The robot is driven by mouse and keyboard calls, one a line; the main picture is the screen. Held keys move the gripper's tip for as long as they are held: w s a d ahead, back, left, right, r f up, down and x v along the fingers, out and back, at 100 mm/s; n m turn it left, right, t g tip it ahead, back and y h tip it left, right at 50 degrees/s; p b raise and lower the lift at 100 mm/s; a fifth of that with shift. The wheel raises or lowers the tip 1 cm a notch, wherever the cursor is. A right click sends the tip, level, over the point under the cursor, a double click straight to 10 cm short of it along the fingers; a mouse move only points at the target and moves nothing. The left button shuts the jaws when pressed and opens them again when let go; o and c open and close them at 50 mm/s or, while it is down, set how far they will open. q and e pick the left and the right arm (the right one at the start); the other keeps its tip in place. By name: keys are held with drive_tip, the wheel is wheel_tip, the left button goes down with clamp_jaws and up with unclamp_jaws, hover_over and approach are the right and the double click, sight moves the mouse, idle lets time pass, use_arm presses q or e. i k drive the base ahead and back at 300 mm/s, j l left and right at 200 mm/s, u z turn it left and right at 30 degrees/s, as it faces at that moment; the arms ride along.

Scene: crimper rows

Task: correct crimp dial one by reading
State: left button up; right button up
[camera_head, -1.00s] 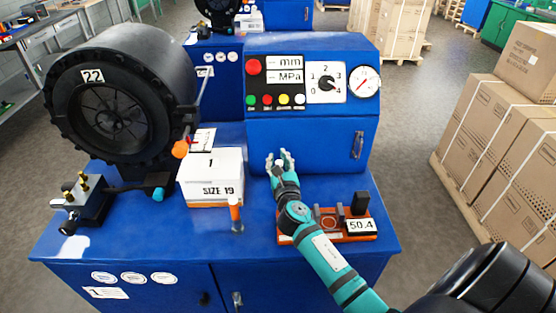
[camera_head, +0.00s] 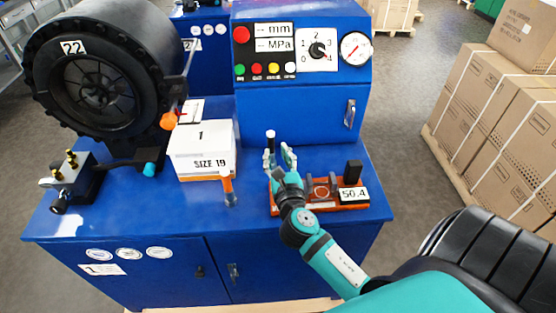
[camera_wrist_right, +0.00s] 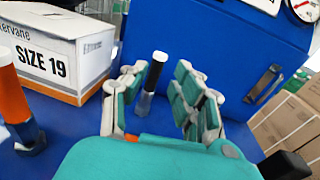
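The crimp dial (camera_head: 318,50) is a black knob on a white plate numbered 0 to 4, on the blue control panel. Its exact setting is too small to tell. My right gripper (camera_head: 281,157) is open in front of the panel, low over the blue bench top. In the right wrist view this pin (camera_wrist_right: 152,82) shows between the spread fingers (camera_wrist_right: 160,95), with no grip visible. An orange gauge block (camera_head: 335,205) with a "50.4" label lies beside the right wrist. My left gripper is not in view.
A white box marked "1" and "SIZE 19" (camera_head: 202,150) and an orange-handled tool (camera_head: 228,187) stand left of my right gripper. The black crimper head marked 22 (camera_head: 100,85) is further left. Stacked cartons (camera_head: 500,130) stand right of the bench.

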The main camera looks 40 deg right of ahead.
sight(317, 50)
drive_tip(key=z, duration=1.4)
